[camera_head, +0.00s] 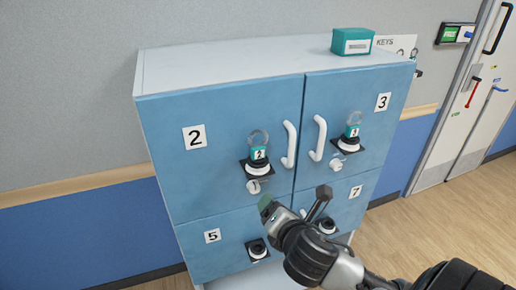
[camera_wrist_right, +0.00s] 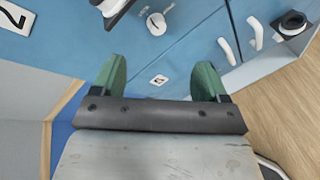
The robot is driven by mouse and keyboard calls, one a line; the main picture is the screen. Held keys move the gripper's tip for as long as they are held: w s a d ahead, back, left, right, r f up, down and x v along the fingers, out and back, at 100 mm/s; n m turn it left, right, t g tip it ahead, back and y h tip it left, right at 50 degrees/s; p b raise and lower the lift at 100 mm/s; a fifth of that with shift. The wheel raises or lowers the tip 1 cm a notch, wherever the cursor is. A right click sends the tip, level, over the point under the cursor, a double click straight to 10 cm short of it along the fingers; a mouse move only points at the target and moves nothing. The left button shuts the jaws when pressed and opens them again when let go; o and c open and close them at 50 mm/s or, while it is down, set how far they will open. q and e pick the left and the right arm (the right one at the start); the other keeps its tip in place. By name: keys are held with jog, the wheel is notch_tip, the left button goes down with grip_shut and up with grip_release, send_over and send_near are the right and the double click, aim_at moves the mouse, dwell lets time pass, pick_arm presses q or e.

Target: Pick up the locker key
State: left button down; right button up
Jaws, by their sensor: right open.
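A locker key with a teal tag and metal ring (camera_head: 259,152) sits at a black and white holder on locker door 2. A second similar key with a teal tag (camera_head: 352,130) sits at the holder on locker door 3. My right gripper (camera_head: 294,199) is open and empty, in front of the lower lockers, below and right of the key on door 2. I cannot make out a key in that view. My left gripper is not in view.
White handles (camera_head: 289,145) stick out between doors 2 and 3. Lower doors 5 and 7 carry black holders (camera_head: 257,249). A teal box (camera_head: 352,41) stands on the locker top (camera_head: 220,68). Free wooden floor (camera_head: 440,220) lies to the right.

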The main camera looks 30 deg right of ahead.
aim_at(259, 151)
jog(key=w+r+n+t+b, duration=0.1)
jog(key=w+r+n+b, duration=0.1)
jog(key=r+n, duration=0.1)
jog(key=w+d+r+n+t+b, duration=0.1)
jog(key=w+r+n+t, duration=0.1)
jog(key=w+r+n, duration=0.1)
jog(key=w+r+n+t+b, duration=0.1)
jog(key=w+r+n+b, duration=0.1)
jog(key=r+n, duration=0.1)
jog(key=shift+w+d+r+n+b, duration=0.1)
jog(key=shift+w+d+n+b, duration=0.15)
jog(key=shift+n, duration=0.25)
jog(key=p+x, duration=0.1)
jog(key=x, duration=0.4)
jog(key=shift+w+p, duration=0.15)
jog(key=shift+p, duration=0.25)
jog(key=shift+w+d+f, duration=0.15)
jog(key=shift+w+f, duration=0.15)
jog(key=shift+w, duration=0.05)
jog(key=c, duration=1.1)
